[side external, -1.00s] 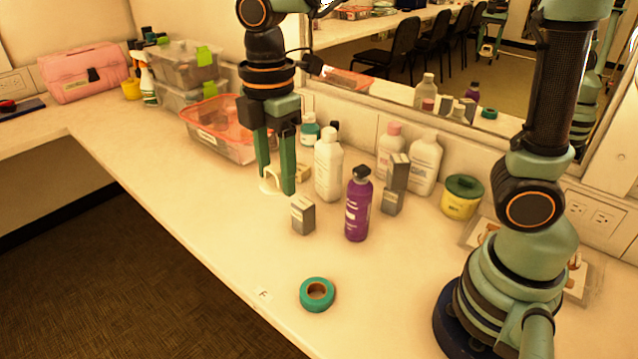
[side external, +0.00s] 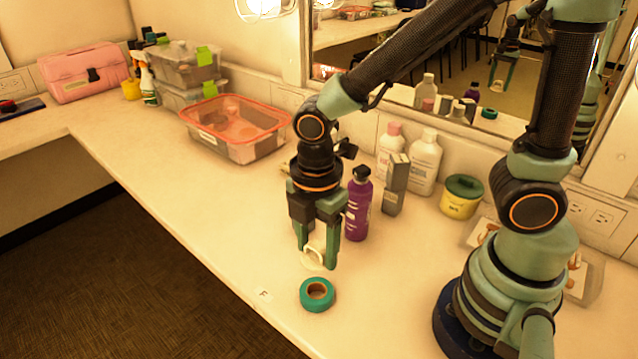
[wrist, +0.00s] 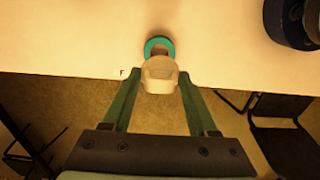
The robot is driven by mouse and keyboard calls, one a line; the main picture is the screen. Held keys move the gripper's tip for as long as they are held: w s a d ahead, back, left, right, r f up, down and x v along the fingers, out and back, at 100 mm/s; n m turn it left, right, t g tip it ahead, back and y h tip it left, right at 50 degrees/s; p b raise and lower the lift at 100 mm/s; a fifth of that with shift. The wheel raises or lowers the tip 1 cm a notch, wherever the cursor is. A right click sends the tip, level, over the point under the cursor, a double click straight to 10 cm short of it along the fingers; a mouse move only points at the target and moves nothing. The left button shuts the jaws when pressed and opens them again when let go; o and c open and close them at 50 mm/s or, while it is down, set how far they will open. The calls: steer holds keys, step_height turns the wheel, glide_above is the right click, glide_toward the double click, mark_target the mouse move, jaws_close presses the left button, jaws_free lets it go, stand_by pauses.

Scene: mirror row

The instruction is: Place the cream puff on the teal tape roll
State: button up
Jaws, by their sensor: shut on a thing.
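The cream puff (side external: 313,260) is a small pale piece between the fingertips of my gripper (side external: 316,257). The gripper is shut on it and points down. The teal tape roll (side external: 317,295) lies flat on the counter near its front edge, in front of and below the puff in the side view. In the wrist view the puff (wrist: 160,75) is between the fingertips (wrist: 161,77) and covers the lower part of the tape roll (wrist: 158,44). The puff looks to be held above the counter, apart from the roll.
A purple bottle (side external: 358,208) stands just right of my gripper, with a grey box (side external: 395,186) behind it. White bottles (side external: 424,163) and a yellow jar (side external: 461,198) line the mirror. A red-rimmed bin (side external: 235,140) is at the back. The left counter stretch (side external: 190,190) is clear.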

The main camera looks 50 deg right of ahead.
mark_target(316, 290)
steer(key=shift+f, duration=4)
steer(key=o, duration=1.3)
steer(key=shift+f, duration=0.15)
